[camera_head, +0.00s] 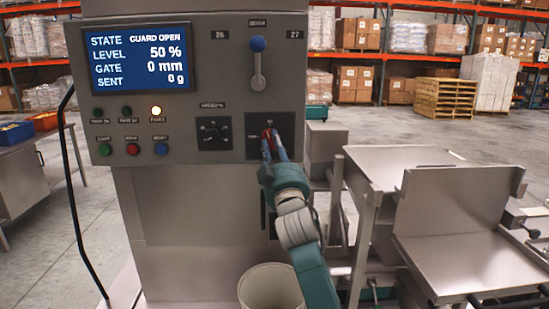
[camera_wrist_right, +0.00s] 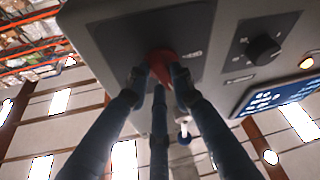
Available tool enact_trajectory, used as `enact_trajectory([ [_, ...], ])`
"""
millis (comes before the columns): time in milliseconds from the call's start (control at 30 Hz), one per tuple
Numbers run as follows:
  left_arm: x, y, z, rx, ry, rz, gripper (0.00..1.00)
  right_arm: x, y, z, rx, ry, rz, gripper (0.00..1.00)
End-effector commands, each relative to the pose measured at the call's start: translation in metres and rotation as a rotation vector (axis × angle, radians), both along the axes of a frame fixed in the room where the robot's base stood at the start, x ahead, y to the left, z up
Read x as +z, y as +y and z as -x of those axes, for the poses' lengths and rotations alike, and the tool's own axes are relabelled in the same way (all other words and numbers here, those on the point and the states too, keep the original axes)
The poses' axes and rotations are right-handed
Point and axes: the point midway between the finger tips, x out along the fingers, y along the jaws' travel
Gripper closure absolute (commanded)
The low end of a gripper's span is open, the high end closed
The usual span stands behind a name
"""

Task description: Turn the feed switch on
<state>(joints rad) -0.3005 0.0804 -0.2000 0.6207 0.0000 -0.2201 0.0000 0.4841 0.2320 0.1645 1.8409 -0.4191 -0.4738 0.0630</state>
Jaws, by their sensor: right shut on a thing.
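A red switch knob (camera_head: 267,133) sits on a dark square plate (camera_head: 284,122) at the lower right of the grey control panel. I take it for the feed switch; its label is too small to read. My right gripper (camera_head: 272,148) reaches up to it and is shut on it. In the right wrist view the fingers close around the red knob (camera_wrist_right: 160,62), which they partly hide, so its exact setting cannot be told. The panel screen (camera_head: 138,59) reads GUARD OPEN, LEVEL 50 %, GATE 0 mm, SENT 0 g. My left gripper is not in view.
Left of the plate is a black dial (camera_head: 212,132); above is a blue-knobbed lever (camera_head: 258,60). An amber lamp (camera_head: 156,111) is lit above green, red and blue buttons. A white bin (camera_head: 270,285) stands below. Steel trays (camera_head: 460,262) stand at the right.

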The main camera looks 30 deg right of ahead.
Motion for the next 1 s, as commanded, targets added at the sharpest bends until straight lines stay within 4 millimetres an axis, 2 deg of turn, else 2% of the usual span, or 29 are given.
enact_trajectory([
  [33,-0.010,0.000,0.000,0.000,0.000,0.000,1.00,-0.004,0.001,-0.001,0.003,-0.021,-0.034,1.00],
  [300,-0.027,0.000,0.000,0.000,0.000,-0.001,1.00,-0.003,0.002,-0.001,0.001,-0.094,-0.150,1.00],
  [967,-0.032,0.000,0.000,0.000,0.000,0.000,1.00,0.001,0.002,-0.001,0.001,-0.128,-0.199,1.00],
  [1000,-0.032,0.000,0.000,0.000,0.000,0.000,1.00,0.001,0.002,-0.001,0.001,-0.127,-0.198,0.76],
])
